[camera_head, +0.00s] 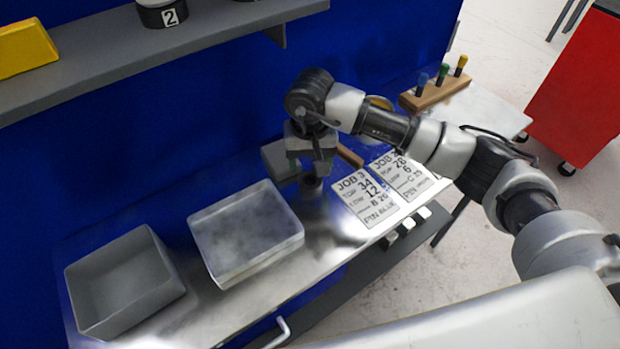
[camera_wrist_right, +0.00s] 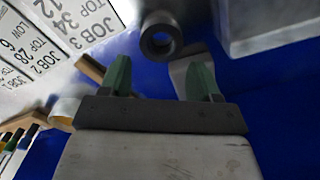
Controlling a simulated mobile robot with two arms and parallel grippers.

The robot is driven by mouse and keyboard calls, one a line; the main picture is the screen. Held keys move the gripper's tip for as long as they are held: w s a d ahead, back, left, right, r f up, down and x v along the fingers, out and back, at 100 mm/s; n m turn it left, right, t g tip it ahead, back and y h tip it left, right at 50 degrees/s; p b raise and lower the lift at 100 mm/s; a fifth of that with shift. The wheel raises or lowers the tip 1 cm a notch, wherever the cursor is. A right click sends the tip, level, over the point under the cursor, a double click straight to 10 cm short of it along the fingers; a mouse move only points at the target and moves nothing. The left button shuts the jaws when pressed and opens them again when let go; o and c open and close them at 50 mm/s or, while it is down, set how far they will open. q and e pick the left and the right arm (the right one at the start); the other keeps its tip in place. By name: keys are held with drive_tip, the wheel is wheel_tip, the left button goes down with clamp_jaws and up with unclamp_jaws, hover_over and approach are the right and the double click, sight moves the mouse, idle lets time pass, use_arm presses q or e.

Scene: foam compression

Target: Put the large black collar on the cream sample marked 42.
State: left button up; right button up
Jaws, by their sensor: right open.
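My right gripper (camera_head: 312,168) is over the back of the metal bench, pointing down. In the right wrist view its two green fingers (camera_wrist_right: 161,76) are apart with nothing gripped between them. A dark ring-shaped piece with a round hole (camera_wrist_right: 161,36) lies just beyond the fingertips. It looks like a black collar, but I cannot tell its size class. In the head view a dark piece (camera_head: 312,184) shows right under the gripper, partly hidden by it. No cream sample marked 42 can be made out in either view. My left gripper is not in view.
A pale, shallow metal box (camera_head: 246,232) and an open grey bin (camera_head: 124,282) stand left of the gripper. Job cards (camera_head: 367,198) lie to its right. A wooden rack (camera_head: 436,92) holds coloured pegs. The shelf (camera_head: 100,62) carries a cylinder marked 2 (camera_head: 162,13) and a yellow block (camera_head: 25,48).

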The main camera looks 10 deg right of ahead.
sight(310, 184)
drive_tip(key=f, duration=0.2)
drive_tip(key=f+p, duration=0.1)
drive_tip(key=f, duration=0.1)
drive_tip(key=shift+s+a+f+p, duration=0.1)
drive_tip(key=shift+s+f+p, duration=0.1)
drive_tip(key=shift+p, duration=0.1)
drive_tip(key=shift+f, duration=0.45)
drive_tip(key=c, duration=0.8)
drive_tip(key=shift+o, duration=0.2)
